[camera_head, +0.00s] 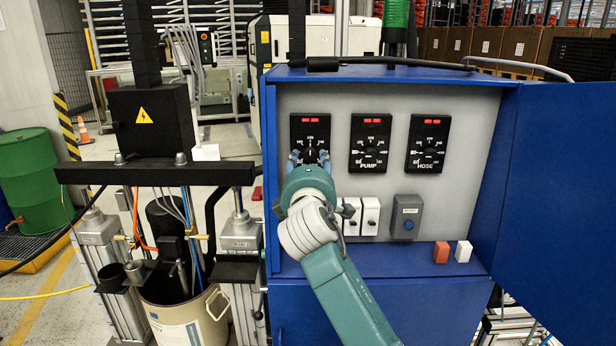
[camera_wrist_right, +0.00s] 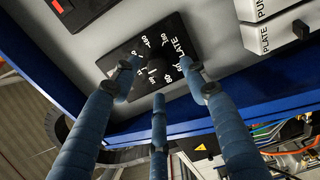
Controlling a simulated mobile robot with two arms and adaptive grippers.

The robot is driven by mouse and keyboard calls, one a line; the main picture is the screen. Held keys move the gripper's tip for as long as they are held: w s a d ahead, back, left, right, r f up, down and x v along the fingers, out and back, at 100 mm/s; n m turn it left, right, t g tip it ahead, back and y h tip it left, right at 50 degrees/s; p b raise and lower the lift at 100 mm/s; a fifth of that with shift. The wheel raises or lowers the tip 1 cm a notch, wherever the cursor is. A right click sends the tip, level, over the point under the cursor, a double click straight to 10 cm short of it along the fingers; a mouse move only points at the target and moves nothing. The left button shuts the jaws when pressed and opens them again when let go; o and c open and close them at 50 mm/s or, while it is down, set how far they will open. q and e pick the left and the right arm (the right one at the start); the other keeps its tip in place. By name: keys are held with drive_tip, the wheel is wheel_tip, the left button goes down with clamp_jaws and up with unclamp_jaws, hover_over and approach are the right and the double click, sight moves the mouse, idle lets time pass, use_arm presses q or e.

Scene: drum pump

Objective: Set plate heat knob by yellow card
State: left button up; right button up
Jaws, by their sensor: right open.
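The plate heat dial (camera_head: 310,130) is the leftmost of three black dials on the grey panel. In the right wrist view its black face (camera_wrist_right: 148,42) shows white numbers and the word PLATE. Its knob is dark and partly hidden, so I cannot read its setting. My right gripper (camera_head: 309,158) is in front of the lower part of this dial. In the right wrist view its blue fingers (camera_wrist_right: 158,76) are spread apart around the knob area; contact cannot be told. I cannot make out a yellow card. My left gripper is not in view.
The PUMP dial (camera_head: 370,143) and HOSE dial (camera_head: 428,144) are to the right. An orange-red block (camera_head: 441,252) and a white block (camera_head: 463,253) stand on the blue ledge. The blue door (camera_head: 562,200) is open.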

drive_tip(key=s, duration=0.8)
drive_tip(key=shift+s, duration=0.4)
drive_tip(key=shift+a, duration=0.1)
